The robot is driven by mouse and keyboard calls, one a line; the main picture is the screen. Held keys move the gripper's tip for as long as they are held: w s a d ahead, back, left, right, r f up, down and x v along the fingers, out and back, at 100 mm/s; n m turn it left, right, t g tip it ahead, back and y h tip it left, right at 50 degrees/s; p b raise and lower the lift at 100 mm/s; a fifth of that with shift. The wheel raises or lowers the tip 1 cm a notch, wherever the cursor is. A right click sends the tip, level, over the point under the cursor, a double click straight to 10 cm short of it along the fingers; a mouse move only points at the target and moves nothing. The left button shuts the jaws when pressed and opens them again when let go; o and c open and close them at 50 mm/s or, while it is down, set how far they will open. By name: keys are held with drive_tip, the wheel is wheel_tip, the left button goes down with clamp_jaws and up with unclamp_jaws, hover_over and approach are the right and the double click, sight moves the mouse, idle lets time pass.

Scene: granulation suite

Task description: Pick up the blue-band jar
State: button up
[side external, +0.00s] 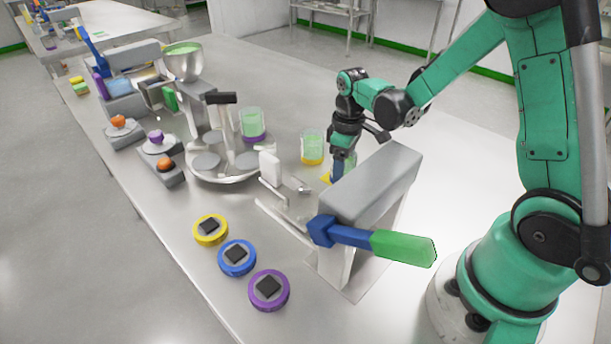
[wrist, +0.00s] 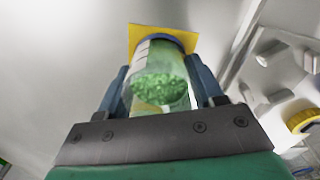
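The blue-band jar (wrist: 161,72) is clear, holds green granules and has a dark blue band at its far end. In the wrist view it lies between the two blue fingers of my gripper (wrist: 158,75). The fingers stand on either side of it, and a narrow gap seems to show at the left finger. In the side view my gripper (side external: 343,168) points down, and the jar (side external: 351,160) is mostly hidden behind it. A yellow square (wrist: 136,32) shows beyond the jar; its corner also shows in the side view (side external: 326,178).
A yellow-band jar (side external: 312,147) stands just left of my gripper. A grey block (side external: 372,183) with a blue-and-green handle (side external: 402,247) stands close in front. Yellow, blue and purple discs lie at the front left.

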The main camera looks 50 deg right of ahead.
drive_tip(key=shift+c, duration=1.2)
